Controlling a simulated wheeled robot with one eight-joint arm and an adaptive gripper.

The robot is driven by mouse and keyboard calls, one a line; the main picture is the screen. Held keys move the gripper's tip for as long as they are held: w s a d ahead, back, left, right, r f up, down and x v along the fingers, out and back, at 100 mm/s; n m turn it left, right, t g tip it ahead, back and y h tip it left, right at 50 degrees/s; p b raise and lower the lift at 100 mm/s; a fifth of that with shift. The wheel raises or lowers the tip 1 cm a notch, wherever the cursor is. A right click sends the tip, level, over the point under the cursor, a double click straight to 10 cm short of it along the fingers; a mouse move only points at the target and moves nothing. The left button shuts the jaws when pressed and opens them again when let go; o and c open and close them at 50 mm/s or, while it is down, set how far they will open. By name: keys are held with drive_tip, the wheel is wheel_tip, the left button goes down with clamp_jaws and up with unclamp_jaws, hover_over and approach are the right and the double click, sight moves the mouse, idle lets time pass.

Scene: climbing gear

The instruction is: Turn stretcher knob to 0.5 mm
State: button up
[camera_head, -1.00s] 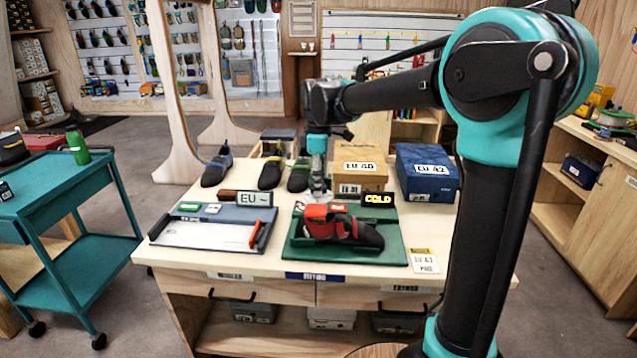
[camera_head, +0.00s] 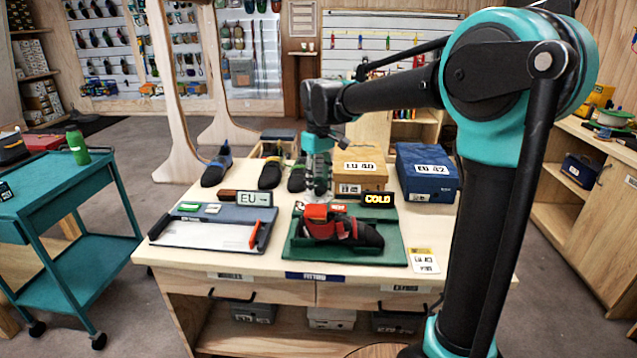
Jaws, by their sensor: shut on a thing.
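A red and black climbing shoe (camera_head: 350,230) lies on a green mat or tray (camera_head: 393,250) on the wooden table. A red block-like part (camera_head: 317,212) sits at the shoe's left end. My gripper (camera_head: 317,194) points down just above and behind this red part. Its fingers look close together, but what is between them is too small to make out. I cannot make out the stretcher knob or any millimetre scale.
Boxes marked EU 40 (camera_head: 360,170) and EU 42 (camera_head: 427,172) stand behind. Dark shoes (camera_head: 214,168) line the back left. A price card (camera_head: 423,261) lies at the right front.

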sight(319, 186)
idle(0.4)
drive_tip(key=o, duration=1.2)
drive_tip(key=shift+c, duration=0.2)
wheel_tip(319, 186, up, 12)
